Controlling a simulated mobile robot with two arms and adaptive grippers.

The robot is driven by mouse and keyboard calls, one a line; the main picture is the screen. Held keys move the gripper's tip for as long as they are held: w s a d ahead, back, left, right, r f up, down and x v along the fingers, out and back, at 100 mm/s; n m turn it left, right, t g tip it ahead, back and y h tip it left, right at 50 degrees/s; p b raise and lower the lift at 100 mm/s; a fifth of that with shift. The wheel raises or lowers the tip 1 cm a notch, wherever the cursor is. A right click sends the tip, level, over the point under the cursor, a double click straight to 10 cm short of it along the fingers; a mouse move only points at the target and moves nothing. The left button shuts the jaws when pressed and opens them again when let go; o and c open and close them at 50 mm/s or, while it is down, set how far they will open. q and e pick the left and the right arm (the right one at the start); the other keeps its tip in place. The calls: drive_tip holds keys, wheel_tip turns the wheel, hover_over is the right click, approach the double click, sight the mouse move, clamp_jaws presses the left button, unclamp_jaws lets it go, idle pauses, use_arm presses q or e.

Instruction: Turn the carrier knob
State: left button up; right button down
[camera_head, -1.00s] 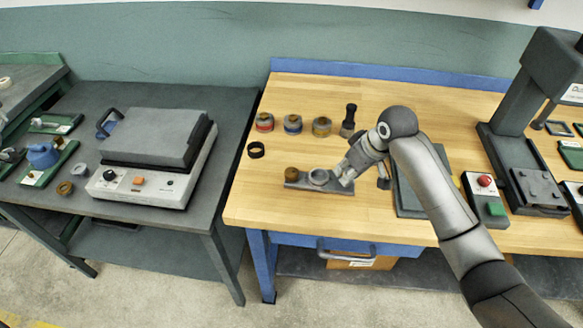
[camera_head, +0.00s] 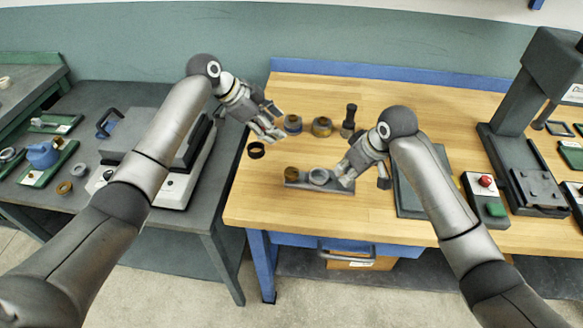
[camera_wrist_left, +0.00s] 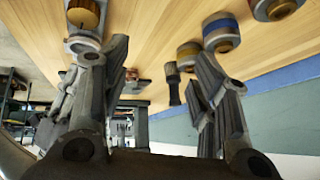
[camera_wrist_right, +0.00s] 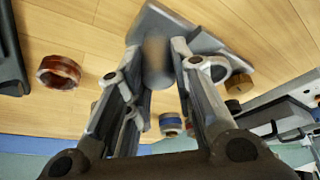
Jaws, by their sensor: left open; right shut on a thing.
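The carrier (camera_head: 304,183) is a grey plate lying on the wooden bench. A brass knob (camera_head: 291,172) stands at its left end, with a grey ring (camera_head: 319,177) beside it. My right gripper (camera_head: 346,181) is shut at the carrier's right end, on a grey cylindrical part (camera_wrist_right: 157,62) that its fingers partly hide. The brass knob also shows in the right wrist view (camera_wrist_right: 238,85), clear of those fingers. My left gripper (camera_head: 274,132) is open and empty above the bench, behind and left of the knob. In the left wrist view the knob (camera_wrist_left: 83,14) is near the top edge, outside the fingers.
A black ring (camera_head: 256,150) lies under my left gripper. Blue-banded (camera_head: 293,124) and yellow-banded (camera_head: 322,127) pieces and a dark upright tool (camera_head: 349,120) stand behind the carrier. A red-button box (camera_head: 485,196) and a press (camera_head: 522,130) stand right. The bench front is clear.

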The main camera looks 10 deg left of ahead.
sight(292, 171)
use_arm(q)
drive_tip(key=s+d+r+m+g+y, duration=0.3)
drive_tip(key=s+d+m+y, duration=0.3)
drive_tip(key=s+m+y, duration=0.15)
drive_tip(key=shift+m+h, duration=0.45)
wheel_tip(292, 171, down, 11)
drive_tip(key=shift+w+f, duration=0.15)
drive_tip(key=c, duration=1.1)
drive_tip(key=shift+o, duration=0.2)
